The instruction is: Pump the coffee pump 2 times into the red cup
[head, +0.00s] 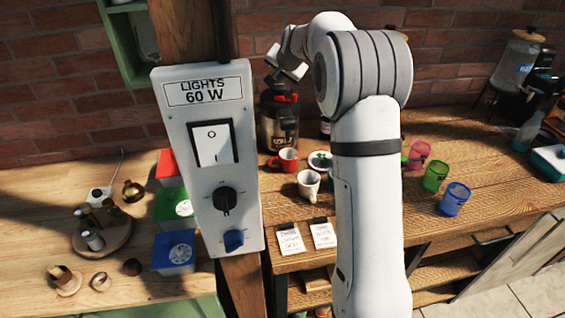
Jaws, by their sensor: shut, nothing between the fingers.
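The coffee pump (271,127), a dark and steel airpot, stands at the back of the wooden counter against the brick wall. The red cup (284,162) stands upright on the counter just in front of it, near its spout side. My gripper (279,78) is shut and empty at the top of the pump, pointing down toward its lid. Whether the fingers touch the pump top is too small to tell. My arm hides part of the counter to the right of the pump. The inside of the red cup cannot be made out clearly.
A white cup (309,187) stands in front of the red cup, with a round white-and-green item (320,161) nearby. Green (435,176) and blue (454,199) cups stand right of my arm. A lights switch box (210,165) on a post stands left of the pump.

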